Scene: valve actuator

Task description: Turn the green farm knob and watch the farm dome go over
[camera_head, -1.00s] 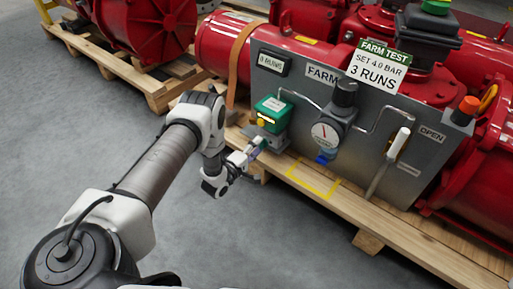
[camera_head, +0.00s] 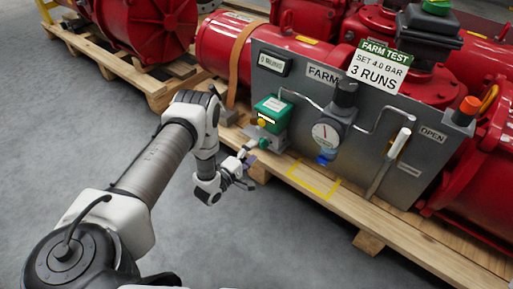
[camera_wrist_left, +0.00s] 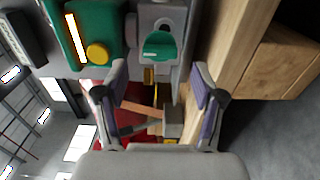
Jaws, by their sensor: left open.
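The green knob (camera_head: 264,142) sticks out from the front of a grey block below the green box (camera_head: 272,110). In the left wrist view the knob (camera_wrist_left: 160,45) is a rounded green piece ahead of the fingers, roughly centred between them. My left gripper (camera_head: 246,166) is open and empty, just in front of the knob and apart from it. Its two fingers (camera_wrist_left: 160,88) are spread wide in the wrist view. A green cap (camera_head: 437,6), possibly the dome, sits on the black housing at the top right, cut by the picture edge. My right gripper is out of view.
A grey panel (camera_head: 295,98) carries a gauge (camera_head: 326,137), a white-handled lever (camera_head: 399,142) and a farm test sign (camera_head: 380,68). A yellow knob (camera_wrist_left: 97,53) is on the green box. The wooden pallet (camera_head: 420,245) runs below. The grey floor (camera_head: 270,250) in front is clear.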

